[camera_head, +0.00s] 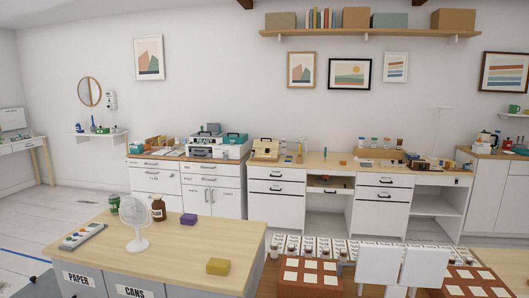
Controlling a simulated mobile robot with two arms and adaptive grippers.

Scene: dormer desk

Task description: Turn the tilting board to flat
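I cannot clearly make out the tilting board from here. A pale upright or tilted panel (13,119) stands on a white desk (22,145) at the far left edge; it is too small to tell what it is or its exact angle. A tan, slope-fronted object (265,149) sits on the long wooden counter (318,160) near the middle; I cannot tell whether it is a board. Neither of my grippers is in view.
A wooden-topped island (185,252) with a white fan (135,220), bottle (158,209) and sponge-like blocks stands in front. White chair-like shapes (378,266) and a brown table stand at lower right. Open floor (75,208) lies at left between island and cabinets.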

